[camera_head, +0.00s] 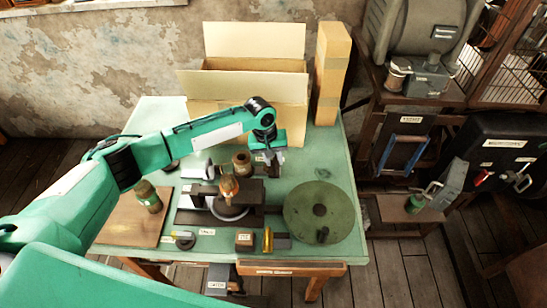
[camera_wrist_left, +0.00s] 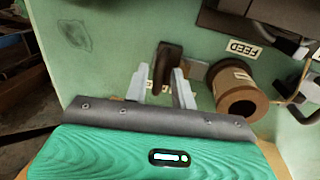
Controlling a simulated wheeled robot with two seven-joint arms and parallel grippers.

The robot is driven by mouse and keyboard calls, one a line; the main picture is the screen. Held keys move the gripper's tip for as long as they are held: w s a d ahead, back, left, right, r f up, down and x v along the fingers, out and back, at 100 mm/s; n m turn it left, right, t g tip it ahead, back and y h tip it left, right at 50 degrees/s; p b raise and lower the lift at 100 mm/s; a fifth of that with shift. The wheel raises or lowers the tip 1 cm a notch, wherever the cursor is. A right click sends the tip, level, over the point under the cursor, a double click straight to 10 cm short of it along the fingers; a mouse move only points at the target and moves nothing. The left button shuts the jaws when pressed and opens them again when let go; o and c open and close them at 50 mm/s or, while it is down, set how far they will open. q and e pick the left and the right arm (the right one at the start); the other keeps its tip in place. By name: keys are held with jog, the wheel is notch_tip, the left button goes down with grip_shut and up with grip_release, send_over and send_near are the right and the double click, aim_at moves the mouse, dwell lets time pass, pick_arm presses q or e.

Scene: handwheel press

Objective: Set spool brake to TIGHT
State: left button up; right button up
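My left gripper (camera_head: 268,160) is over the back middle of the green table, just right of a brown spool (camera_head: 241,162). In the left wrist view my left gripper (camera_wrist_left: 163,90) has its two grey fingers apart. A dark brown upright lever or knob (camera_wrist_left: 168,62) stands between and just beyond the fingertips, perhaps the spool brake; I cannot tell whether they touch it. A label behind the fingers is mostly hidden, so its word cannot be read. The spool (camera_wrist_left: 238,92) lies right of the fingers, near a FEED label (camera_wrist_left: 243,48). My right gripper is in neither view.
A black press frame with a copper-coloured part (camera_head: 229,188) stands mid-table. A round green plate (camera_head: 324,211) lies at the right. An open cardboard box (camera_head: 255,45) and an upright carton (camera_head: 331,75) stand behind. A green jar (camera_head: 148,197) sits on a brown board (camera_head: 128,228).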

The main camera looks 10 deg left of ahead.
pick_arm(q)
jog(key=c, duration=0.3)
grip_shut()
